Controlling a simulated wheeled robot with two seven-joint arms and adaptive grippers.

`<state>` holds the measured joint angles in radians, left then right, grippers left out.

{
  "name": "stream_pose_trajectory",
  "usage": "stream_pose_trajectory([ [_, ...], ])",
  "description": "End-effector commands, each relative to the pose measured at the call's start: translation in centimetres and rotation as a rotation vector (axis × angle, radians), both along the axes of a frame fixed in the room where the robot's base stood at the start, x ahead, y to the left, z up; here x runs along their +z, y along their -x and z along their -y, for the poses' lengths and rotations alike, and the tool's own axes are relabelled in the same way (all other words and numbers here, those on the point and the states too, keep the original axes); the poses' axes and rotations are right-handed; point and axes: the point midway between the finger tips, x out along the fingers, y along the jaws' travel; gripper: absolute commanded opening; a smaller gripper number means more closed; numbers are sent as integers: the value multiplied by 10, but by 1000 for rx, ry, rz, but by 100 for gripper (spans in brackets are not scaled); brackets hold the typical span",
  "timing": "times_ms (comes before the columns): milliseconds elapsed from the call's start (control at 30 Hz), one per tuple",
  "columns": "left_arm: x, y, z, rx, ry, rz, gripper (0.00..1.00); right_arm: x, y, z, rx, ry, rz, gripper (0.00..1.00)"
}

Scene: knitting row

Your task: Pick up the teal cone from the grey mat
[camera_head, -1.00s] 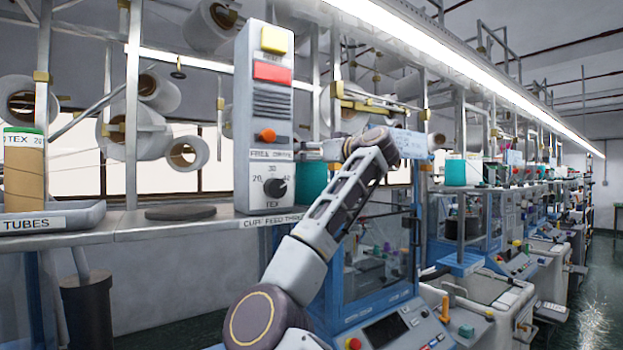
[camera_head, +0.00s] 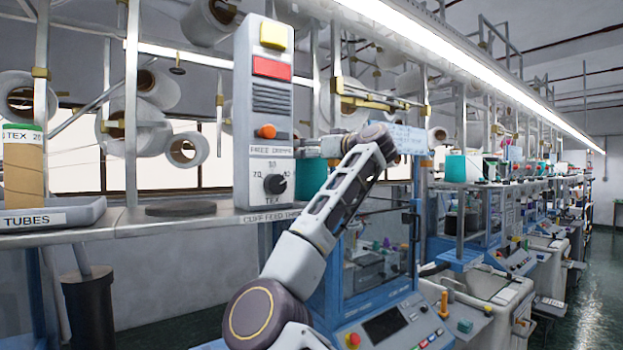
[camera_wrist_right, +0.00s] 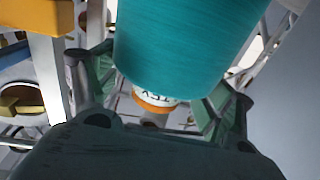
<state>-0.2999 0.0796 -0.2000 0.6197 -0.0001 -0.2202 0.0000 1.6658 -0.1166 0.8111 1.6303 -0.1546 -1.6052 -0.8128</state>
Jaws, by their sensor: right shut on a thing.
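The teal cone (camera_head: 312,176) shows in the head view just right of the grey control box, which hides part of it. In the right wrist view the teal cone (camera_wrist_right: 185,45) fills the upper middle, with a white "TEX" label and orange ring at its near end. My right gripper (camera_wrist_right: 160,88) is shut on it, one finger on each side. In the head view my right gripper (camera_head: 314,150) is small and partly hidden by the box. A flat dark grey round mat (camera_head: 180,209) lies bare on the shelf left of the box. My left gripper is not in view.
The upright control box (camera_head: 262,120) with yellow, red and orange buttons stands at the shelf edge, close to the cone. A tray marked TUBES (camera_head: 50,216) is at the far left. Blue knitting machines (camera_head: 385,270) stand below and to the right.

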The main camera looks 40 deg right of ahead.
Motion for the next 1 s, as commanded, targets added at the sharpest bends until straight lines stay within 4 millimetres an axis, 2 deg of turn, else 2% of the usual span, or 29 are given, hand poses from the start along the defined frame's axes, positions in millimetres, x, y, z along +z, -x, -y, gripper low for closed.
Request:
stream_pose_trajectory([
  [33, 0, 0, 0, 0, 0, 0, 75, 0, 0, 0, 0, 0, 0, 45],
  [133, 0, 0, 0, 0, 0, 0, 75, 0, 0, 0, 0, 1, 0, 32],
  [167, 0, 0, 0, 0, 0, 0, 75, 1, 0, 0, 0, 1, 2, 31],
  [467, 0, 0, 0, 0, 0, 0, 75, 2, 0, 0, 0, 1, 2, 31],
  [667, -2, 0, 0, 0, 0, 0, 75, 11, 0, 0, 0, 3, 2, 31],
  [1000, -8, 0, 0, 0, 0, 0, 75, 48, 1, 1, -1, 3, 3, 31],
])
